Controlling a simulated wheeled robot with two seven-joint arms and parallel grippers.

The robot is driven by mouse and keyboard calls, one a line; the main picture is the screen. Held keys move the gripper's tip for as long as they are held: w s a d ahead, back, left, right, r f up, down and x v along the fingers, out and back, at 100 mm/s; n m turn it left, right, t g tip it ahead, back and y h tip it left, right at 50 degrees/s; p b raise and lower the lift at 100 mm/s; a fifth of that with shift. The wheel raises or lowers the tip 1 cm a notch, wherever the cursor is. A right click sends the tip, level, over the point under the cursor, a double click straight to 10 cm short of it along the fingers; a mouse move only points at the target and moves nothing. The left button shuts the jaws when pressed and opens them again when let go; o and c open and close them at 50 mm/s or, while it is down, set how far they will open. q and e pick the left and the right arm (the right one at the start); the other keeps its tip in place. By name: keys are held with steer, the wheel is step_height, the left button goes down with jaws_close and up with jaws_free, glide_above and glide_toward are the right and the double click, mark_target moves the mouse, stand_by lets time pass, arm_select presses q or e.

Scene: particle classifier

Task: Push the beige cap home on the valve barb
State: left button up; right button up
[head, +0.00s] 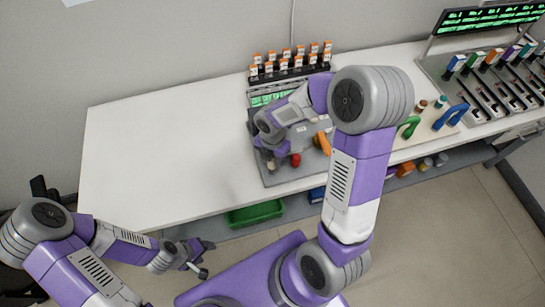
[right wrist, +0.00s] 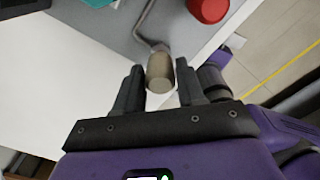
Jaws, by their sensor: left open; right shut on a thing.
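The beige cap (right wrist: 160,74) is a small cylinder between the fingers of my right gripper (right wrist: 161,88) in the right wrist view. It sits at the end of a thin bent metal tube (right wrist: 144,27); the barb itself is hidden, so I cannot tell how far on the cap is. In the head view my right gripper (head: 272,153) is over the front left of a grey panel (head: 285,178), and the cap (head: 271,166) shows small beneath it. My left gripper (head: 204,259) is open and empty, in front of the table's edge.
A red knob (head: 295,160) stands just right of the cap; it also shows in the right wrist view (right wrist: 208,9). An orange handle (head: 323,143) is further right. A rack of orange-capped vials (head: 290,62) stands behind. The table's left part (head: 150,140) is clear.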

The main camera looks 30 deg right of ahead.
steer(key=shift+f+b, duration=0.75)
steer(key=shift+f, duration=0.4)
steer(key=o, duration=1.1)
step_height(320, 180, up, 8)
steer(key=shift+f+p, duration=0.2)
steer(key=shift+p, duration=0.95)
